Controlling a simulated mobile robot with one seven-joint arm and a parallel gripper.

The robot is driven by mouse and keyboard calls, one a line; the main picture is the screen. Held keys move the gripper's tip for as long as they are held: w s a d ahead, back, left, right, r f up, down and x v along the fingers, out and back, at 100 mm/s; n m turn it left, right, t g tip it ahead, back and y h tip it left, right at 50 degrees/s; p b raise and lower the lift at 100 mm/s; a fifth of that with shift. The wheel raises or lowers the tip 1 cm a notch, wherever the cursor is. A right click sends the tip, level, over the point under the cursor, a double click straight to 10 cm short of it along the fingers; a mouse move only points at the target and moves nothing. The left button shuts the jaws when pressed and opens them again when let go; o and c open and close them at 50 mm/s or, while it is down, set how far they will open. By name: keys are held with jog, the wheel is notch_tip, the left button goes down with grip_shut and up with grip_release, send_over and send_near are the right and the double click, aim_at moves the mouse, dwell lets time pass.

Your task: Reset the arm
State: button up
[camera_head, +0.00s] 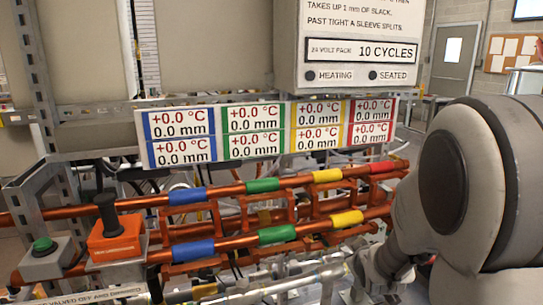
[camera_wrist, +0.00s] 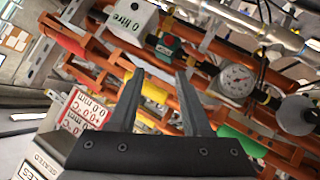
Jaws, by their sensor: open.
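My gripper (camera_wrist: 157,92) shows in the wrist view with its two grey fingers apart and nothing between them. In that tilted view the fingers stand in front of the copper pipes, with a yellow sleeve (camera_wrist: 148,88) behind and between them. In the head view my arm fills the right side, and my gripper is hidden behind its links. The copper pipes there carry coloured sleeves, including a blue one (camera_head: 193,251), a green one (camera_head: 277,234) and a red one (camera_head: 382,167).
A readout panel (camera_head: 268,130) hangs above the pipes, under a white heater box (camera_head: 352,40). An orange block with a black knob (camera_head: 115,238) and a green button box (camera_head: 45,258) sit at the left. The wrist view shows a round gauge (camera_wrist: 236,80) close by on the right.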

jog(key=s+a+r+m+g+y, duration=0.1)
jog(key=s+a+r+g, duration=0.15)
jog(key=s, duration=0.65)
jog(key=s+a+r+m+g, duration=0.15)
jog(key=s+r, duration=0.25)
jog(key=s, duration=0.5)
jog(key=s+a+r+m+g+y, duration=0.1)
jog(key=s+a+r+m+g, duration=0.2)
jog(key=s, duration=0.6)
notch_tip(320, 180, up, 16)
jog(key=n+t+p, duration=0.1)
jog(key=p, duration=1.4)
jog(key=shift+s+r+p, duration=0.2)
jog(key=shift+s+p, duration=0.15)
jog(key=shift+s, duration=0.05)
